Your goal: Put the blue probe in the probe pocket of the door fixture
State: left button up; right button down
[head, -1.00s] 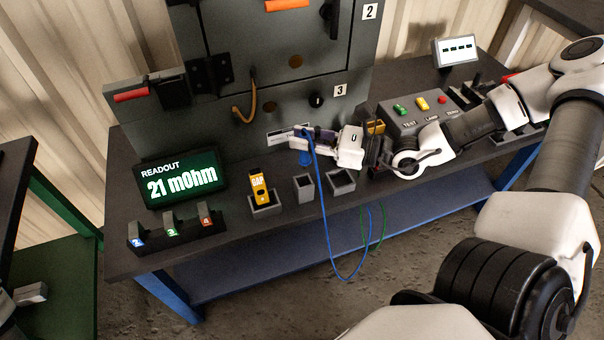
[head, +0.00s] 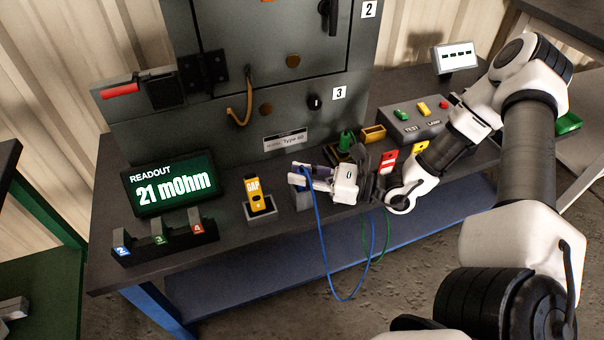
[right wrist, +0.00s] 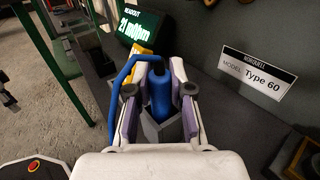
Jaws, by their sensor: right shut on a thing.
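My right gripper (head: 296,176) is shut on the blue probe (right wrist: 160,93), whose body shows between the fingers in the right wrist view. The blue cable (head: 317,235) loops down past the table's front edge. A grey open pocket (head: 302,201) stands on the table under the fingertips, and its grey walls (right wrist: 155,132) show around the probe's lower end in the right wrist view. I cannot tell whether the tip is inside the pocket or just above it. The second grey pocket is hidden behind the gripper. My left gripper is out of view.
A yellow GAP block (head: 253,192) in a holder stands just left of the pocket. The readout (head: 170,181) shows 21 mOhm. A green probe (head: 346,140) stands behind my gripper near a yellow box (head: 373,134). The dark cabinet (head: 225,115) rises behind.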

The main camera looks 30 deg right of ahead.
jog(key=c, duration=1)
grip_release()
jog(key=shift+w+f, duration=0.1)
jog(key=shift+c, duration=0.2)
